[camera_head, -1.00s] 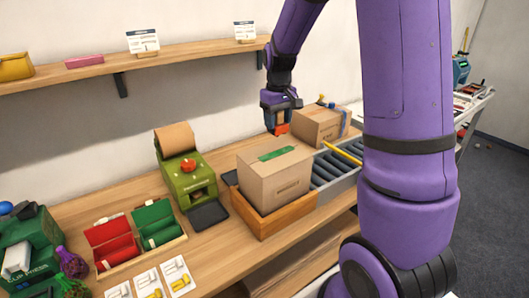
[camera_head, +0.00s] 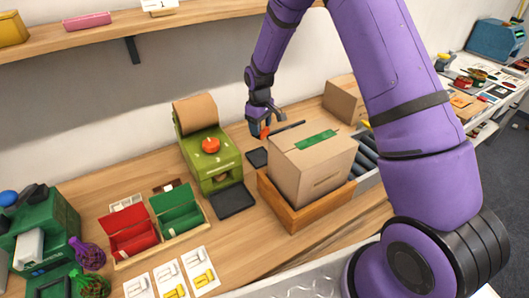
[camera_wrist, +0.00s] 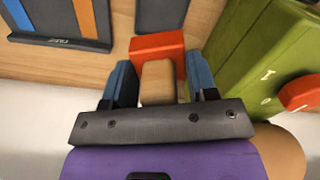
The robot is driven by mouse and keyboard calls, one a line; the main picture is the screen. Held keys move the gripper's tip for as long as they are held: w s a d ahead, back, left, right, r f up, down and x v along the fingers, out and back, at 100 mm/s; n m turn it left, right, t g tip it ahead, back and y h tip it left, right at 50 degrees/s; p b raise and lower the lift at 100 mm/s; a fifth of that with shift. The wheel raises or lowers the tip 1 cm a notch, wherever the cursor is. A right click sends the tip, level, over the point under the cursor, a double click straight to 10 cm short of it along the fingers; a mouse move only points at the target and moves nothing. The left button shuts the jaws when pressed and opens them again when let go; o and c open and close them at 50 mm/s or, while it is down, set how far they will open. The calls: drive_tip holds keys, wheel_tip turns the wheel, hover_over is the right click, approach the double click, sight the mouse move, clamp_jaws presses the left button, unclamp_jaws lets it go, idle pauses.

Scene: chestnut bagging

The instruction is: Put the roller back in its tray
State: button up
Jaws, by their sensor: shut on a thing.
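My gripper (camera_head: 262,128) is shut on the roller, a tool with a red-orange head (camera_wrist: 158,46) and a pale wooden handle (camera_wrist: 158,82). In the wrist view the handle sits between the two blue-grey fingers, with the red head beyond them. The head view shows only a little red at the fingertips. A small dark tray (camera_head: 257,158) lies on the bench just in front of the gripper; its edge also shows at the top of the wrist view (camera_wrist: 162,14). The roller is apart from this tray in the picture. I cannot tell its exact height.
A green machine (camera_head: 210,160) stands close to the left of my gripper. A carton (camera_head: 312,170) in a wooden tray (camera_head: 302,217) is to the right. A dark holder with blue and orange strips (camera_wrist: 62,40) lies beside the small tray. Red and green boxes are at front left.

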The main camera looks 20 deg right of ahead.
drive_tip(key=shift+w+a+f, duration=0.15)
drive_tip(key=shift+w+f, duration=0.05)
drive_tip(key=shift+f, duration=0.25)
hover_over(259, 158)
drive_tip(key=f, duration=0.9)
drive_tip(key=shift+w+f, duration=0.2)
drive_tip(key=shift+f, duration=0.15)
drive_tip(key=shift+s+f, duration=0.1)
drive_tip(key=shift+f, duration=0.2)
drive_tip(key=shift+s+f, duration=0.15)
drive_tip(key=shift+f, duration=0.2)
drive_tip(key=shift+c, duration=0.7)
drive_tip(key=o, duration=1)
drive_tip(key=shift+f, duration=0.15)
drive_tip(key=shift+c, duration=0.2)
drive_tip(key=shift+r, duration=0.2)
